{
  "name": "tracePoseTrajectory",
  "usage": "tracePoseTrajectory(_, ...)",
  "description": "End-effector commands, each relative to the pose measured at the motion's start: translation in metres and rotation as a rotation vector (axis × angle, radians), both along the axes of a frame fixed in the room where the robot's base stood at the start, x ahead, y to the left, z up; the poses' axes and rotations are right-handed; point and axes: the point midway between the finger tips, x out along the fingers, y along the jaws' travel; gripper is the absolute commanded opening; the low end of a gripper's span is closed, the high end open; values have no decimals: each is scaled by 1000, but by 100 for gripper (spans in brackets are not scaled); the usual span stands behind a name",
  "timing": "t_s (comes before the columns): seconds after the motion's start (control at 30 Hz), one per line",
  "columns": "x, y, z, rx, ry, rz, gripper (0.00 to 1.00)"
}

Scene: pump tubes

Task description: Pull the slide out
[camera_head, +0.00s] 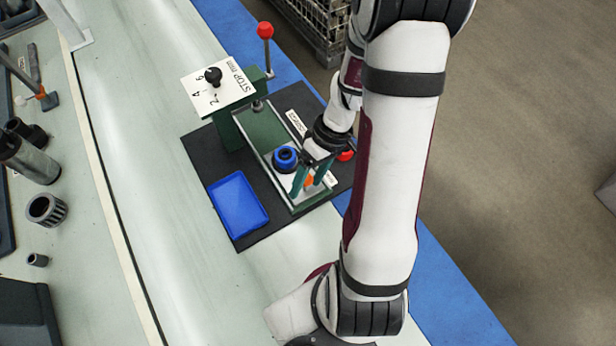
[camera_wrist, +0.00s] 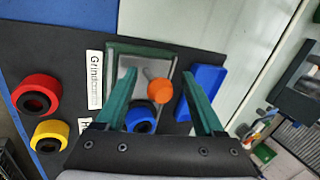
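The slide is a pale metal plate (camera_head: 282,172) in a green frame on the black mat, with an orange knob (camera_head: 309,182) at its near end. In the wrist view the orange knob (camera_wrist: 159,90) lies between my gripper's two green fingers, with a gap on each side. My gripper (camera_head: 307,184) is open and empty, over the near end of the frame. Whether the fingertips reach down to the knob's height I cannot tell. A blue ring (camera_head: 286,158) sits on the slide behind the knob; the wrist view shows it partly hidden (camera_wrist: 140,116).
A blue tray (camera_head: 238,204) lies left of the frame. A green press with a red-balled lever (camera_head: 265,30) and a marked plate (camera_head: 218,86) stands behind. A red ring (camera_wrist: 37,94) and a yellow ring (camera_wrist: 49,135) are on the frame's other side.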

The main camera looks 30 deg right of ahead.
Motion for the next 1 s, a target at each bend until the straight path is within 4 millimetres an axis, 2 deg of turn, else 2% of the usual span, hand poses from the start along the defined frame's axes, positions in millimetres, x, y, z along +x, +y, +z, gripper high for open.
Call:
tracePoseTrajectory(0.13,1,-1,2,-1,-2,-1,70)
tracePoseTrajectory(0.23,3,-6,12,-3,-7,-1,70)
tracePoseTrajectory(0.7,9,-53,123,-3,-4,-2,70)
tracePoseTrajectory(0.83,10,-60,139,-3,-2,-1,70)
tracePoseTrajectory(1.0,10,-62,145,0,-1,0,70)
